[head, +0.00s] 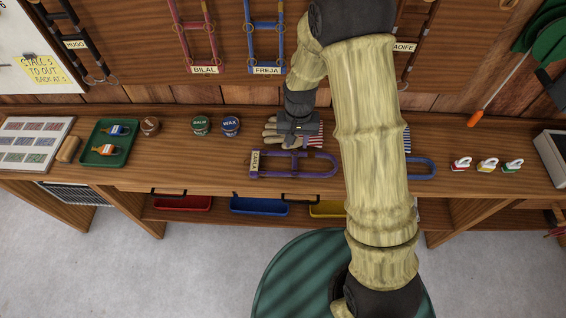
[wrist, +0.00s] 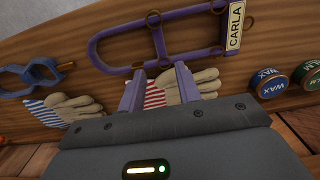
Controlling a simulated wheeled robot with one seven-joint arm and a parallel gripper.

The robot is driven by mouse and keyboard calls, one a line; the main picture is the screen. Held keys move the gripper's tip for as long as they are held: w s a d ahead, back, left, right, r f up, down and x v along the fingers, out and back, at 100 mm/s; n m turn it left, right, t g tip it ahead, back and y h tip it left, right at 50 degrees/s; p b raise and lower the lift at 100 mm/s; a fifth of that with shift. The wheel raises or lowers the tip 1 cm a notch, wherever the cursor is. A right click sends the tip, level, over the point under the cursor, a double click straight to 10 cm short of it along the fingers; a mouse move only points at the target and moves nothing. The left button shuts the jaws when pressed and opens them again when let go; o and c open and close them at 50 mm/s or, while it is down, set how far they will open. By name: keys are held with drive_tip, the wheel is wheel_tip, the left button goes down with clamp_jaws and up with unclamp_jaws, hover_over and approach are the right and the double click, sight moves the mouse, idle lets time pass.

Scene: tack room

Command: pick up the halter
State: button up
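A purple halter (head: 300,175) with a CARLA name tag lies flat on the wooden bench; it also shows at the top of the wrist view (wrist: 160,42). My gripper (wrist: 159,70) is open, its two fingers apart and pointing towards the halter's near strap. A pale work glove (wrist: 200,85) with a striped cuff shows behind and between the fingers. In the head view my gripper is above the gloves at the back of the bench, on the wall side of the halter; its fingertips are hidden there. I cannot tell whether the fingers touch anything.
A blue halter (head: 422,175), partly hidden by my arm, lies to the right. Red (head: 195,35) and blue (head: 265,30) halters hang on the wall.

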hover_over(295, 160)
drive_tip(key=shift+f, duration=2.1)
drive_tip(key=shift+f, duration=0.1)
wheel_tip(295, 160, down, 5)
drive_tip(key=shift+p, duration=0.5)
clamp_jaws()
